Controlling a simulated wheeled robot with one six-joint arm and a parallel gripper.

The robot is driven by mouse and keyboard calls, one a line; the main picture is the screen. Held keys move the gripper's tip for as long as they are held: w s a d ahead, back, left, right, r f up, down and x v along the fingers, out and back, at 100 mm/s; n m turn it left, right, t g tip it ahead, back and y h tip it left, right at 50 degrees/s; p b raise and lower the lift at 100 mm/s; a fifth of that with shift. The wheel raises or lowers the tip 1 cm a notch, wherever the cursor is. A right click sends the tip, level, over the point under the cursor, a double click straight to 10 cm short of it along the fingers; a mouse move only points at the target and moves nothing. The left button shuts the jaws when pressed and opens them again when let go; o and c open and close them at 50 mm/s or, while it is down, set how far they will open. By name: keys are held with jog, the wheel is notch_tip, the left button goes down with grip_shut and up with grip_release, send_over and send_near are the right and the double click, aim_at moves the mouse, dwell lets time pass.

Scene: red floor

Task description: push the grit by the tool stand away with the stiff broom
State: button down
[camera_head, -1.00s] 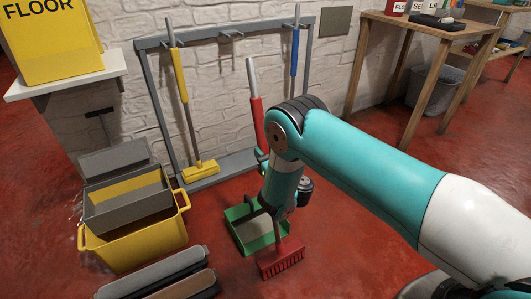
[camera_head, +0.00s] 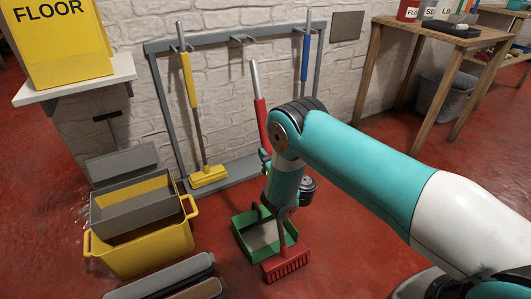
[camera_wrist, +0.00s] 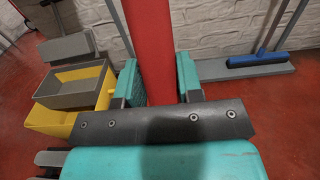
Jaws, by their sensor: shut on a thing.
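My gripper (camera_wrist: 162,82) is shut on the red grip of a red broom (camera_wrist: 152,35). In the head view the broom's red toothed head (camera_head: 286,264) is low, at the front edge of a green tray (camera_head: 240,239); I cannot tell whether it touches the floor. My arm hides the middle of the handle. The grey tool stand (camera_head: 232,173) stands against the wall and holds a yellow broom (camera_head: 208,176) and a blue-handled one (camera_head: 306,55), whose blue head (camera_wrist: 257,59) shows in the wrist view. I cannot make out the grit.
A yellow bin (camera_head: 150,254) with a grey box (camera_head: 130,212) in it stands left of the green tray. Long grey and brown blocks (camera_head: 160,280) lie in front. A wooden table (camera_head: 412,32) and a grey bin (camera_head: 446,95) stand at the right. Red floor is open between.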

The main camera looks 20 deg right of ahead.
jog(key=shift+a+r+p, duration=0.1)
jog(key=shift+r+p, duration=0.3)
jog(key=shift+r, duration=0.5)
jog(key=shift+f+b, duration=0.25)
jog(key=shift+b, duration=1.65)
